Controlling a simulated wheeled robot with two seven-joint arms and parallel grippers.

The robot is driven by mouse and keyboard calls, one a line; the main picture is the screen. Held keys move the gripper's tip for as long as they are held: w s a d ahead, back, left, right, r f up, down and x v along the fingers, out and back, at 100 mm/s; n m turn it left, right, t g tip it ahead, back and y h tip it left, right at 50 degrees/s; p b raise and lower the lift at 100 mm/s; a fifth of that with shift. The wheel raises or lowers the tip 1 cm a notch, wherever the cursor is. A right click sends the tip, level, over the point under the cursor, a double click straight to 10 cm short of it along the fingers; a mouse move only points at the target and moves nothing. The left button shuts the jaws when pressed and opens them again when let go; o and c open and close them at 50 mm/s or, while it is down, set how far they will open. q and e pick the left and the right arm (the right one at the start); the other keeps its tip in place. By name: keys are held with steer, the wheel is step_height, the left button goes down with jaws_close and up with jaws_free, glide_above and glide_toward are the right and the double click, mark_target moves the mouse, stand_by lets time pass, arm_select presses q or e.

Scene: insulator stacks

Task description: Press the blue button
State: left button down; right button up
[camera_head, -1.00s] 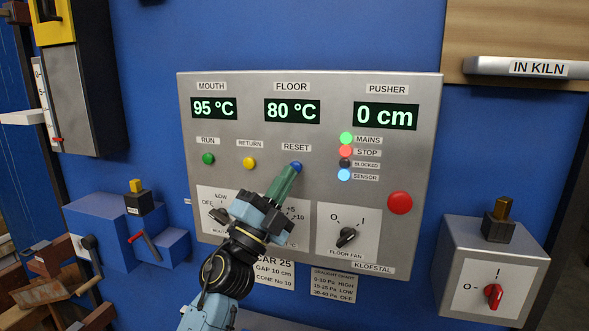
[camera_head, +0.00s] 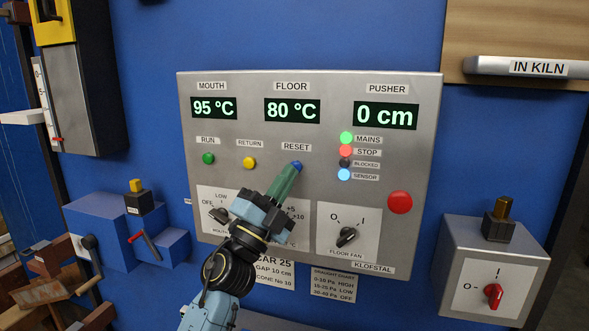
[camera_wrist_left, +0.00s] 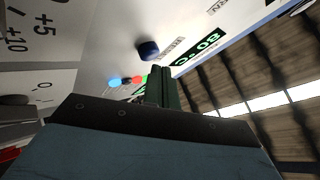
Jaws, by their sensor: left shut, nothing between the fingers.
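The blue button (camera_head: 297,165) sits under the RESET label on the grey control panel (camera_head: 310,185). My left gripper (camera_head: 293,171) is shut and empty, with its green fingers pointing up at the button. In the head view the fingertips overlap the lower edge of the button. In the left wrist view the blue button (camera_wrist_left: 149,50) stands out from the panel just beyond and left of the green fingertips (camera_wrist_left: 160,70), with a small gap showing. I cannot tell of any contact. My right gripper is not in view.
A green button (camera_head: 208,158) and a yellow button (camera_head: 250,162) lie left of the blue one. A large red button (camera_head: 400,202) is at the right. Rotary knobs, one at the floor fan (camera_head: 347,237), sit below. A grey switch box (camera_head: 494,270) stands lower right.

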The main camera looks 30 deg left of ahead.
arm_select(q)
steer(key=shift+w+h, duration=0.25)
steer(key=shift+h, duration=0.05)
steer(key=shift+w+a, duration=0.2)
steer(key=shift+w, duration=0.25)
stand_by(0.6)
stand_by(0.3)
steer(key=shift+s+d, duration=0.2)
steer(key=shift+s, duration=0.7)
steer(key=shift+s+d+p, duration=0.2)
steer(key=shift+s+p, duration=0.05)
steer(key=shift+s, duration=0.55)
steer(key=shift+s+d+p, duration=0.2)
steer(key=shift+s+p, duration=0.05)
steer(key=shift+s, duration=0.6)
steer(key=shift+s+d+p, duration=0.2)
steer(key=shift+s+p, duration=0.05)
steer(key=shift+s, duration=0.55)
steer(key=shift+f, duration=0.15)
